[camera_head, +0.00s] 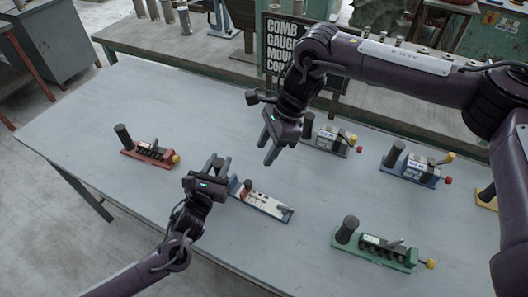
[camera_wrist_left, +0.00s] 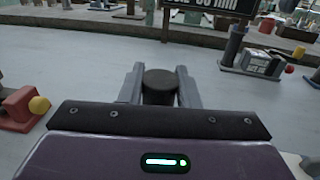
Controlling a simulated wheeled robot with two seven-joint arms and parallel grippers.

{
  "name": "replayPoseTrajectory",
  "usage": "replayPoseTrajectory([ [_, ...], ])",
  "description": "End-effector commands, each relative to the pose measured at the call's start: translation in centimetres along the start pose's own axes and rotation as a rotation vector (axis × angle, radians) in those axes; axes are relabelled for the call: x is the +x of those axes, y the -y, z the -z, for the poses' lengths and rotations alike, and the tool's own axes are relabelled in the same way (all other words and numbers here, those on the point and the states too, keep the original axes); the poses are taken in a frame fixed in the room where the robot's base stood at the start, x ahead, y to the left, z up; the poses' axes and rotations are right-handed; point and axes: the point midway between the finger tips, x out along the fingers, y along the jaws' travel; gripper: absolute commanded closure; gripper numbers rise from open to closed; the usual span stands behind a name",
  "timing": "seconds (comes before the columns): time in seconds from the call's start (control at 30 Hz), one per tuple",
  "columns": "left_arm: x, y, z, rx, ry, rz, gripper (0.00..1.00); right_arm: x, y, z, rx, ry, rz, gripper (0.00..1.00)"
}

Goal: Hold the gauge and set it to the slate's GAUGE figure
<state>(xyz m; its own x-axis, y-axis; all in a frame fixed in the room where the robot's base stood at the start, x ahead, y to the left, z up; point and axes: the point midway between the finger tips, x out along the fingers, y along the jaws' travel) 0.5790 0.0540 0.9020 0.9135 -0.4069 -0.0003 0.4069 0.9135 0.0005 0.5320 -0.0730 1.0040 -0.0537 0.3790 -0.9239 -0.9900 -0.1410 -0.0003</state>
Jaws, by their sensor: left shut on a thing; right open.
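The gauge with the blue-edged base and pale face (camera_head: 270,205) lies on the table, its long side running down to the right. A small dark knob stands on it. My left gripper (camera_head: 220,164) is shut on a dark upright post (camera_wrist_left: 159,84) at its left end; the post shows between the fingers in the left wrist view. The scale is too small to read. The dark slate (camera_head: 277,55) stands behind; GAUGE is legible, but my right arm hides its figure in the head view. My right gripper (camera_head: 272,159) is open and empty, above and beyond the gauge.
Other similar devices stand around: red (camera_head: 149,152) at left, grey (camera_head: 330,141) and blue (camera_head: 415,167) behind to the right, green (camera_head: 375,250) at front right, and a yellow one at the right edge. The table (camera_head: 110,115) is clear at far left.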

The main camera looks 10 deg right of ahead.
Motion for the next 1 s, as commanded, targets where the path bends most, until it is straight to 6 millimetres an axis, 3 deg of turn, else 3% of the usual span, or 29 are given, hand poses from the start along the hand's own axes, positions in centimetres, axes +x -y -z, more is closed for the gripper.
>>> replayPoseTrajectory([
  [0.27,0.0,0.0,0.0,0.0,0.0,0.0,1.0,0.0,0.0,0.0,0.0,0.0,0.0,0.57],
  [0.3,0.0,0.0,0.0,0.0,0.0,0.0,0.65,0.0,0.0,0.0,0.0,0.0,0.0,0.57],
  [0.47,0.0,0.0,0.0,0.0,0.0,0.0,0.45,0.1,0.0,0.0,0.0,0.0,0.0,0.57],
  [0.77,-0.2,0.0,0.0,0.0,0.0,0.0,0.45,0.1,0.0,0.0,0.0,0.0,0.0,0.57],
  [1.0,-3.7,0.0,0.2,0.0,-0.004,0.001,0.45,0.1,0.0,0.0,0.0,0.0,0.0,0.57],
])
